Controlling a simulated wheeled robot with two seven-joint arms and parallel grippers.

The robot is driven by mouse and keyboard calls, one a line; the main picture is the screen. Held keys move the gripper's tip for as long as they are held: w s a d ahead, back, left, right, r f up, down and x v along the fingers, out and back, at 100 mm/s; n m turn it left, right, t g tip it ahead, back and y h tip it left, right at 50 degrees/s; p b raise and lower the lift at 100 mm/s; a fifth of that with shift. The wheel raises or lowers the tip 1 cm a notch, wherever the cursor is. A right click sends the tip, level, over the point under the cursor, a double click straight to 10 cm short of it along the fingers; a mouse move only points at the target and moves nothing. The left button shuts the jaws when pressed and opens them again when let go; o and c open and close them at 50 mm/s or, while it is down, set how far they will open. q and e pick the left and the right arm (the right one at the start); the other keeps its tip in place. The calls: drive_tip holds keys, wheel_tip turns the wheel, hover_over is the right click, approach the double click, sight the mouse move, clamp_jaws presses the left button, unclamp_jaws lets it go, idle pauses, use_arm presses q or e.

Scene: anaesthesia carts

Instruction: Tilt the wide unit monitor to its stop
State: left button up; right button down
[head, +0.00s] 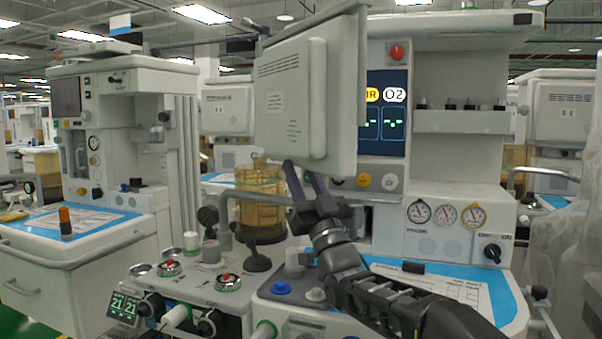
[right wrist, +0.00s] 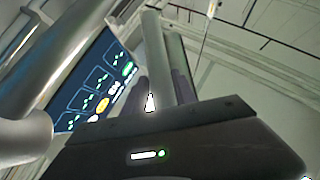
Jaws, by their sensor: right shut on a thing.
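In the right wrist view the fingers (right wrist: 162,88) stand on either side of a pale bar-like part. My left gripper is not in view.
A blue display (head: 384,112) is behind the monitor's right edge. An amber canister (head: 260,203) and a curved grey rail stand close to my right wrist. Gauges (head: 446,215) and a blue-topped worktop (head: 470,287) lie right. Another cart (head: 115,120) stands left.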

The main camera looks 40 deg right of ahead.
drive_tip(key=shift+a, duration=0.1)
drive_tip(key=a+r+m+h+b, duration=0.1)
drive_tip(key=a+m+h+b, duration=0.2)
drive_tip(key=a, duration=0.4)
drive_tip(key=shift+w+a+m+g, duration=0.15)
drive_tip(key=shift+w+m+g, duration=0.15)
drive_tip(key=shift+w, duration=0.1)
drive_tip(key=shift+r, duration=0.15)
drive_tip(key=c, duration=1)
unclamp_jaws()
drive_tip(key=shift+c, duration=0.2)
drive_tip(key=shift+o, duration=0.2)
drive_tip(key=shift+h, duration=0.4)
drive_tip(key=shift+f, duration=0.2)
